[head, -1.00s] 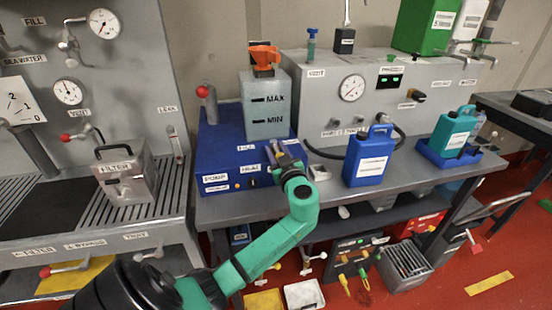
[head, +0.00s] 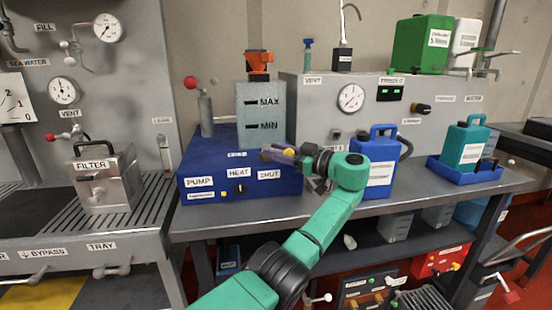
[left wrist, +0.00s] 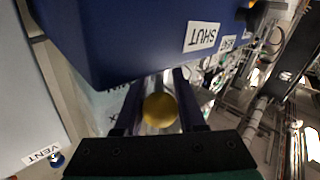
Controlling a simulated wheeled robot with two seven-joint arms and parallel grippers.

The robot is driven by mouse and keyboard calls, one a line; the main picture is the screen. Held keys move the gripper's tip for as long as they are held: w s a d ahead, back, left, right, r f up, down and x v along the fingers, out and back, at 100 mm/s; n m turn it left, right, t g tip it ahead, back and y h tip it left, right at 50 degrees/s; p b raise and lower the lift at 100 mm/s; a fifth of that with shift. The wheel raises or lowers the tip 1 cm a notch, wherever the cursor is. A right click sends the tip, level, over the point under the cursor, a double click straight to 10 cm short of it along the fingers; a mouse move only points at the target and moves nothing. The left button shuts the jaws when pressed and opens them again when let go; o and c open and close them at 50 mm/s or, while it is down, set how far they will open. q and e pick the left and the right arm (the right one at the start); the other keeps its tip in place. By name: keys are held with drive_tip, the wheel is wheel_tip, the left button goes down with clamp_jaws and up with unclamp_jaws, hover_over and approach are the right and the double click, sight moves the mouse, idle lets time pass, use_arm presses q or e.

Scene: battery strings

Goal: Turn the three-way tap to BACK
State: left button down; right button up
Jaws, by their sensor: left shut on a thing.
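The blue unit (head: 215,187) on the bench carries PUMP, HEAT and SHUT labels, and a small label on top that I cannot read. My left gripper (head: 275,154) reaches in from the right over the top of this unit. A yellow knob (head: 265,153), apparently the tap's handle end, sits at its fingertips. In the left wrist view the yellow knob (left wrist: 160,110) lies between the two dark fingers, which are shut on it. The SHUT label (left wrist: 201,37) shows upside down there. The gripper hides the tap's body, so its pointing direction is unclear. My right gripper is not in view.
A tank with MAX and MIN marks (head: 262,115) stands just behind the gripper. A blue jug (head: 379,172) is close to the right of my wrist. A grey cabinet with a gauge (head: 310,100) is behind. A teal jug (head: 466,145) stands in a blue tray farther right.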

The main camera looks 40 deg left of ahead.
use_arm(q)
drive_tip(key=shift+w+r+n+g, duration=0.1)
drive_tip(key=shift+w+n+g, duration=0.1)
drive_tip(key=shift+n+g, duration=0.5)
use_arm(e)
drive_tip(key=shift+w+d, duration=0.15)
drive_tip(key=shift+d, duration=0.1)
use_arm(q)
drive_tip(key=c, duration=0.6)
unclamp_jaws()
drive_tip(key=shift+w, duration=0.1)
